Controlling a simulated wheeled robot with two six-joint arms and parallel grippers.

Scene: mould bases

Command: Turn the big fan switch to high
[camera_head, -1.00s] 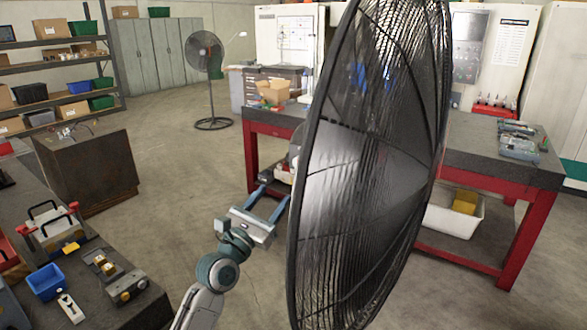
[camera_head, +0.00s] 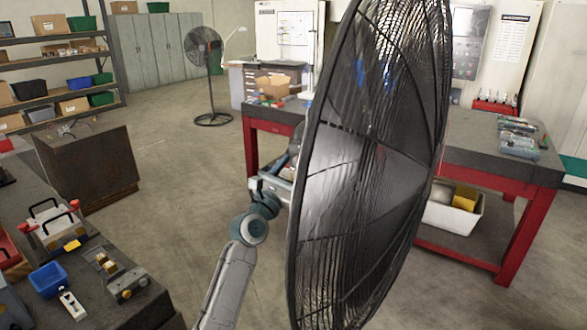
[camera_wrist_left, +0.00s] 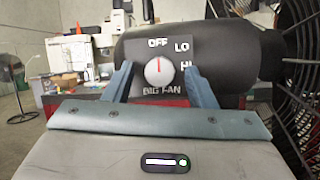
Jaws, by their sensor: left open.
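The big fan (camera_head: 365,180) fills the middle of the head view, its dark wire guard seen nearly edge-on. In the left wrist view its black motor housing (camera_wrist_left: 235,57) carries a plate marked OFF, LO, HI and BIG FAN. The round pale switch knob (camera_wrist_left: 159,76) has a red pointer line standing straight up, just below OFF. My left gripper (camera_wrist_left: 157,70) is open, with one blue-grey finger on each side of the knob; I cannot tell whether they touch it. In the head view, my left gripper (camera_head: 280,172) is beside the fan's back, its fingertips partly hidden.
A red-framed workbench (camera_head: 468,150) stands behind the fan. A smaller fan (camera_head: 204,50) stands farther back. A dark bench (camera_head: 118,275) with a blue bin (camera_head: 48,281) is at the left. The floor between is clear.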

